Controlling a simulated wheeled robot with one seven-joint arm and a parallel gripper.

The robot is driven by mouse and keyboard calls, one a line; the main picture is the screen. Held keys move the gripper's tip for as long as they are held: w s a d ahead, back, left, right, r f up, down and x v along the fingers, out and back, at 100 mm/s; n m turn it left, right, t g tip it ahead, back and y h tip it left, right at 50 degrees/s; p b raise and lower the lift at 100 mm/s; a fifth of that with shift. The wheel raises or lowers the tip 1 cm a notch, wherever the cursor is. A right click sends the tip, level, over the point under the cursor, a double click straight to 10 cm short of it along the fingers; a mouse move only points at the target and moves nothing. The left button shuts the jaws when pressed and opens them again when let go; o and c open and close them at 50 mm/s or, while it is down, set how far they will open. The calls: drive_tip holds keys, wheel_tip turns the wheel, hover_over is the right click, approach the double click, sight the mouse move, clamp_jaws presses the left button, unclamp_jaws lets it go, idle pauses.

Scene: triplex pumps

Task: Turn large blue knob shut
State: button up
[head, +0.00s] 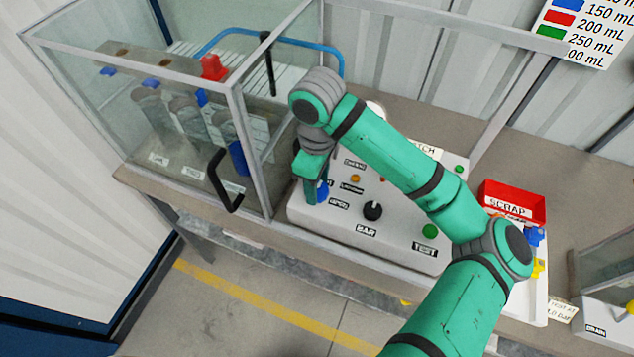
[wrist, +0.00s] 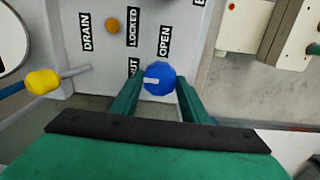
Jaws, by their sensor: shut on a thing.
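The large blue knob (wrist: 159,79) is on the light panel in the wrist view, between my two green fingers. A white mark on it points left. The label OPEN (wrist: 165,41) is above the knob. A label ending in UT (wrist: 133,68) is at its upper left, partly hidden by a finger. My gripper (wrist: 158,84) is shut on the knob. In the head view my gripper (head: 309,190) reaches down at the left end of the control panel (head: 300,212). Only a sliver of the blue knob (head: 322,190) shows there.
A glass cabinet (head: 235,100) with a black handle (head: 222,180) stands close left of my gripper. A black knob (head: 372,211) and green TEST button (head: 430,231) are on the panel. A yellow-tipped lever (wrist: 42,82) is left in the wrist view. A red SCRAP bin (head: 513,203) is right.

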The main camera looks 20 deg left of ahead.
idle(0.4)
drive_tip(key=o, duration=1.1)
drive_tip(key=shift+c, duration=0.2)
drive_tip(key=shift+r, duration=0.1)
wheel_tip(320, 180, up, 11)
drive_tip(key=shift+f, duration=0.2)
